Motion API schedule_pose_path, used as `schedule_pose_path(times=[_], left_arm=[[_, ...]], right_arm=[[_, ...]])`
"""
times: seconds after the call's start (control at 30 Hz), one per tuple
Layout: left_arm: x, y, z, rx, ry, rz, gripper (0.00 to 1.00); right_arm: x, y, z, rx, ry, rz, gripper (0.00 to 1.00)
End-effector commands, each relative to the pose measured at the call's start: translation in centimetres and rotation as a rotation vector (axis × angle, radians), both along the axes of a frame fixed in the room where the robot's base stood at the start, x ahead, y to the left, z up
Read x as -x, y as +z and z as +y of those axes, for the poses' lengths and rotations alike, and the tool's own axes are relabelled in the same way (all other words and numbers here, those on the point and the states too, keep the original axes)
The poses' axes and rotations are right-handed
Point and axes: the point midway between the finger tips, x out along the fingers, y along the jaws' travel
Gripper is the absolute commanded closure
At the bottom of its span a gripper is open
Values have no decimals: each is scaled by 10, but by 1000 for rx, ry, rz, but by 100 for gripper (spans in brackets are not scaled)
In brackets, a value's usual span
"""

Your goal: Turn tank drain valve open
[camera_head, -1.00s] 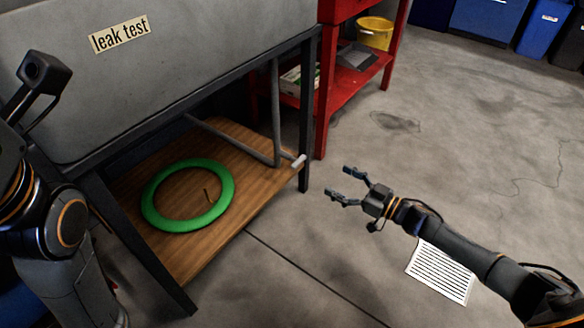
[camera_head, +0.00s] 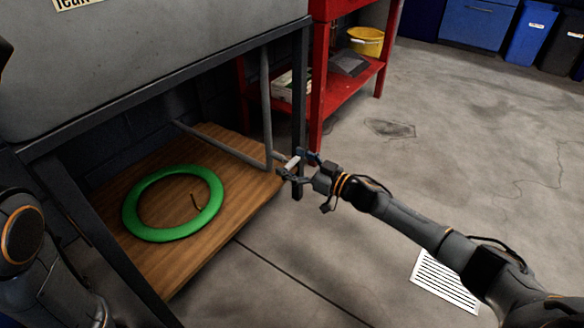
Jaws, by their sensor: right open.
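The grey tank (camera_head: 150,60) stands on a dark metal frame at the left. A grey drain pipe (camera_head: 267,110) comes down from it and bends near the shelf. The pale drain valve handle (camera_head: 292,163) sits at the pipe's low end, by the frame's front leg. My right gripper (camera_head: 291,166) is open, with its fingers at the handle, one on the far side and one on the near side. I cannot tell whether they touch it. My left arm shows at the left edge, but its gripper is out of view.
A green inner tube (camera_head: 136,219) lies on the wooden shelf (camera_head: 215,250) under the tank. A red shelf unit (camera_head: 317,90) with a yellow bucket (camera_head: 366,41) stands behind. Open floor is at right.

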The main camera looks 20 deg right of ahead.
Motion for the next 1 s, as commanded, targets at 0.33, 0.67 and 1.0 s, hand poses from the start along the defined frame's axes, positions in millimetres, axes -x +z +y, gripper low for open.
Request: schedule_pose_path(times=[0.33, 0.67, 1.0], left_arm=[[0, -1, 0, -1, 0, -1, 19], [0, -1, 0, -1, -1, -1, 19], [0, 7, 0, 0, 0, 0, 19]], right_arm=[[-2, 0, 2, 0, 0, 0, 23], [-2, 0, 2, 1, 0, -1, 74], [-2, 2, 3, 62, 0, -47, 74]])
